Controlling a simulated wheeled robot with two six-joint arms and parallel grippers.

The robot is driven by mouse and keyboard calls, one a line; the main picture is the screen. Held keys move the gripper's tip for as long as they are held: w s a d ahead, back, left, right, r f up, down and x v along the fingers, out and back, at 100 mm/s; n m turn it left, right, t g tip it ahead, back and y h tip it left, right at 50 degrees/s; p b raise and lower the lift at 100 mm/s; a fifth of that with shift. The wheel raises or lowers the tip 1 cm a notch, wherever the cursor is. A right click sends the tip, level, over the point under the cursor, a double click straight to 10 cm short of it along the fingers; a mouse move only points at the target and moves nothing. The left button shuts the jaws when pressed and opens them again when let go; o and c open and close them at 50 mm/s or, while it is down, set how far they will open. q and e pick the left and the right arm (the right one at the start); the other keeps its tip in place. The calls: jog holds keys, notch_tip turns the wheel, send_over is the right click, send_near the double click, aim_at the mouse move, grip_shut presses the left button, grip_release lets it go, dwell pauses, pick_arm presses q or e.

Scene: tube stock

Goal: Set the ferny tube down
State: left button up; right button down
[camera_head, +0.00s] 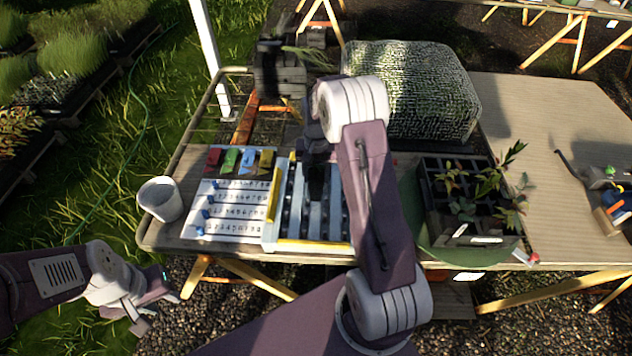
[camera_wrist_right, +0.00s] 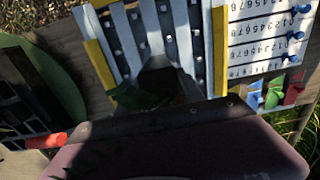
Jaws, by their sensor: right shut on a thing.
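My right gripper (camera_head: 315,150) hangs over the slatted rack (camera_head: 290,212), with my arm covering part of the view. It is shut on a dark tube (camera_head: 316,182), which also shows in the right wrist view (camera_wrist_right: 165,76) with green leaves at its near end. I take this to be the ferny tube. The tube is above the rack's channels; I cannot tell whether it touches them. My left gripper (camera_head: 152,304) is low at the left, off the table's front edge, with no object visible in it; its opening is unclear.
A white number board (camera_head: 228,212) with blue pegs and coloured tags (camera_head: 240,160) lies left of the rack. A grey cup (camera_head: 160,198) stands at the table's left edge. A black celled tray (camera_head: 428,225) with seedlings stands right of my arm. A meshed block (camera_head: 410,90) stands behind.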

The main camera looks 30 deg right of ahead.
jog(key=shift+f+p, duration=0.3)
jog(key=shift+f, duration=1.8)
jog(key=shift+f, duration=0.1)
jog(key=c, duration=0.7)
grip_release()
notch_tip(320, 180, up, 12)
jog(key=shift+r+b, duration=0.2)
jog(key=shift+b, duration=0.4)
jog(key=s+a+f+n, duration=0.1)
jog(key=s+a+n, duration=0.1)
jog(key=s, duration=0.4)
jog(key=s+a+n, duration=0.2)
jog(key=s+a, duration=0.3)
jog(key=s, duration=0.1)
jog(key=s+a+f+n+t, duration=0.1)
jog(key=s+a+n, duration=0.1)
jog(key=s+a, duration=0.2)
jog(key=shift+s+f, duration=0.15)
jog(key=shift+s, duration=0.55)
jog(key=shift+s+f, duration=0.15)
jog(key=shift+s, duration=0.55)
